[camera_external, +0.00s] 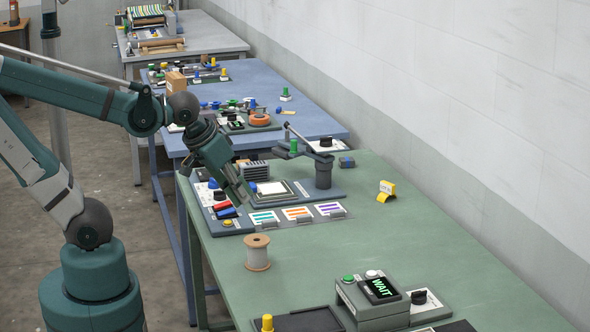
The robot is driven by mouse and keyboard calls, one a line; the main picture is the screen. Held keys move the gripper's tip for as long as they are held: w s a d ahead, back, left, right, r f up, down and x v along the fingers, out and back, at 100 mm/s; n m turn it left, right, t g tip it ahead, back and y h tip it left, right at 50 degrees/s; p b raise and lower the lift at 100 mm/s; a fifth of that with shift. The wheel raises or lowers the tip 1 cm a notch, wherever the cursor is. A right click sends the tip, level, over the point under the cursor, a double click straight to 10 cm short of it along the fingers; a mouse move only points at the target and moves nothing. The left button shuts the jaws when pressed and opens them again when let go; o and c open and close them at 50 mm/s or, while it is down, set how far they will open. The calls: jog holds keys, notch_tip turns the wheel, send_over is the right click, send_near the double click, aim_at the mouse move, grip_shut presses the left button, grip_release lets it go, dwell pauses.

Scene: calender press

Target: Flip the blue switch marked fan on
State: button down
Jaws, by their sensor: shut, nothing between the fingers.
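A blue switch (228,213) sits on a narrow grey control panel at the left edge of the green table. A red switch (222,206) is right behind it. The lettering is too small to read, and I cannot tell which way the blue switch is tipped. My gripper (243,200) points down just above and to the right of the two switches, with its fingers shut and empty. I cannot tell whether the fingertips touch the blue switch.
A yellow button (227,222) is in front of the switches, and a black knob (219,195) and blue button (213,184) are behind. A press with a lever (323,172) stands to the right. A spool (257,252) is in front.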

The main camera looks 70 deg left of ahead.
jog(key=a+n+g+y+p, duration=0.3)
jog(key=a+n+y+p, duration=0.2)
jog(key=a+n, duration=0.8)
jog(key=shift+s+a+r+n+g+y+p, duration=0.3)
jog(key=shift+r+n+g+y+p, duration=0.1)
jog(key=shift+n+y, duration=0.8)
jog(key=shift+a+f, duration=0.1)
jog(key=shift+f, duration=0.05)
jog(key=b, duration=0.3)
send_over(232, 210)
jog(key=shift+s+f, duration=0.25)
jog(key=shift+f, duration=1.5)
jog(key=shift+s+f, duration=0.2)
jog(key=shift+f, duration=1.5)
jog(key=shift+w+f+b, duration=0.25)
jog(key=shift+f+b, duration=0.05)
jog(key=shift+f, duration=0.6)
jog(key=shift+w+f+b, duration=0.2)
jog(key=shift+f+b, duration=0.05)
jog(key=shift+f, duration=0.65)
jog(key=shift+f, duration=0.15)
